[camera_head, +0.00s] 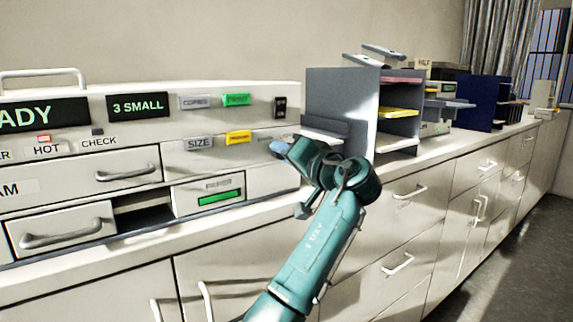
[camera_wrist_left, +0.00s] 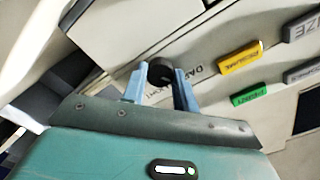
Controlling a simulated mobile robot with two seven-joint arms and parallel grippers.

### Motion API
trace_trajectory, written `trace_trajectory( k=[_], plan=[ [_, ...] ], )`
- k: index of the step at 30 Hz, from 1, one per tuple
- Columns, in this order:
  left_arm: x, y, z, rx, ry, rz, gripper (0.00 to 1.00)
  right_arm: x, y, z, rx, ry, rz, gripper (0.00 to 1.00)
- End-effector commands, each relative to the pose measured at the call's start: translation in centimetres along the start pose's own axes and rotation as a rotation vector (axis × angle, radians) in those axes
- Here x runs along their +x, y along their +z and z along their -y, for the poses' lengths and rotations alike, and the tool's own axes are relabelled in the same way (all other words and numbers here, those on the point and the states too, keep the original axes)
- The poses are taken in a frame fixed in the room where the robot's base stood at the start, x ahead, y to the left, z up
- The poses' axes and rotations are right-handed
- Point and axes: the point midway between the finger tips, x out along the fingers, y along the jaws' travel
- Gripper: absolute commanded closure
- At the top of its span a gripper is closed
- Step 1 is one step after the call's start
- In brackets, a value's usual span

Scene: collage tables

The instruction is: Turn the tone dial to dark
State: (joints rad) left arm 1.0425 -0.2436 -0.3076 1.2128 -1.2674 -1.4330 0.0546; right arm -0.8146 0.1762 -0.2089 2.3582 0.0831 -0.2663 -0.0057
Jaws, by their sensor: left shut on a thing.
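The tone dial (camera_wrist_left: 159,70) is a round black knob on the pale machine front. My left gripper (camera_wrist_left: 159,84) has its two light-blue fingers on either side of the dial and is shut on it. Part of a printed label (camera_wrist_left: 204,70) shows upside down beside the dial and seems to begin with "DA". In the head view, my left gripper (camera_head: 282,149) reaches the right end of the machine front (camera_head: 265,180), and the dial is hidden there. I cannot read where the dial points. My right gripper is not in view.
A display (camera_head: 138,105) reads "3 SMALL". A grey shelf unit (camera_head: 341,94) stands close to the right of the machine on the counter.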

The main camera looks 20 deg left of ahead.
Motion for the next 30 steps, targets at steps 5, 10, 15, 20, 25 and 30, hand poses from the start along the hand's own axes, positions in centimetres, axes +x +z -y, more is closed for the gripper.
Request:
trace_trajectory(
  k=[5,10,15,20,25,30],
  plan=[
    [-0.03,0.16,-0.22,-0.103,0.001,0.001,0.94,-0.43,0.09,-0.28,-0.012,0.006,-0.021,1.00],
    [-0.04,0.11,-0.15,-0.167,0.001,0.001,0.94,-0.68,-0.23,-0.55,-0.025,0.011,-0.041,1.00],
    [-0.04,0.05,-0.08,-0.199,0.001,0.001,0.94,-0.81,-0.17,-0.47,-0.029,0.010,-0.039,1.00],
    [-0.04,0.01,-0.04,-0.210,0.001,0.001,0.94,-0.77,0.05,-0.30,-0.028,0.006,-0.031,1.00],
    [-0.04,0.00,-0.03,-0.210,0.001,0.001,0.94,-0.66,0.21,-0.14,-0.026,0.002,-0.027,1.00],
    [-0.04,-0.01,-0.02,-0.210,0.001,0.001,0.68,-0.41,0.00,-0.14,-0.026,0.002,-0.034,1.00]
  ],
)
